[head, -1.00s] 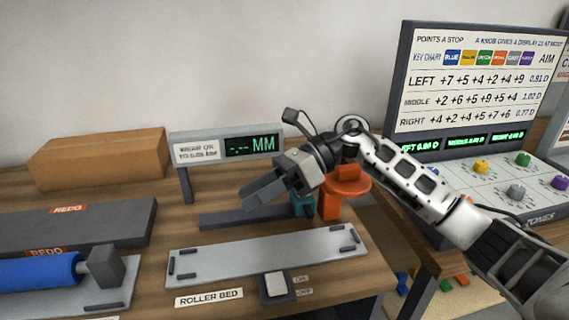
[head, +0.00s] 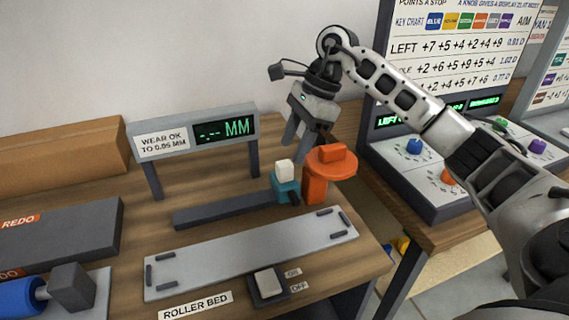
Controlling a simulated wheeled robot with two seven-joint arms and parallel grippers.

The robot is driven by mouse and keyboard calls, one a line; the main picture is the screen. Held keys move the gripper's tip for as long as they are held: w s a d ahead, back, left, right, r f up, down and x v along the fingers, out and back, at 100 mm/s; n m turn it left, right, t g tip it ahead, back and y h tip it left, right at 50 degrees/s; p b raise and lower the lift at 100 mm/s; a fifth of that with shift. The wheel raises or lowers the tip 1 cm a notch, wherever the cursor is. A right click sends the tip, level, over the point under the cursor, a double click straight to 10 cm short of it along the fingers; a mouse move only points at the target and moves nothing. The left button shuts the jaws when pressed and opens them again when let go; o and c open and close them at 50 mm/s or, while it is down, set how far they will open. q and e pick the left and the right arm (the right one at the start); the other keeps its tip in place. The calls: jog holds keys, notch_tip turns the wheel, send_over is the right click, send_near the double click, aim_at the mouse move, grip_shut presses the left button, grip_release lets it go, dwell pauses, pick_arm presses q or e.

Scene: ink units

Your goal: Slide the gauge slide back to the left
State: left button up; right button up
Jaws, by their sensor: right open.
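The gauge slide (head: 288,191), a teal block with a white cube-like knob (head: 285,170) on top, sits at the right end of the dark gauge rail (head: 222,209). My right gripper (head: 298,150) hangs above and slightly right of the knob, its two fingers pointing down and apart. It is open and holds nothing. The fingers look clear of the knob, though the exact gap in depth is hard to tell. My left gripper is out of view.
An orange round-topped post (head: 329,167) stands just right of the slide. In front lies the pale roller bed plate (head: 250,255) with a switch (head: 268,285). A blue roller (head: 20,297) is at lower left. A knob panel (head: 425,170) stands at right.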

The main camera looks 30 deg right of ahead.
aim_at(285, 163)
jog(key=x, duration=0.6)
jog(key=shift+r, duration=0.1)
grip_shut()
jog(key=shift+w+a, duration=0.1)
jog(key=shift+a, duration=0.05)
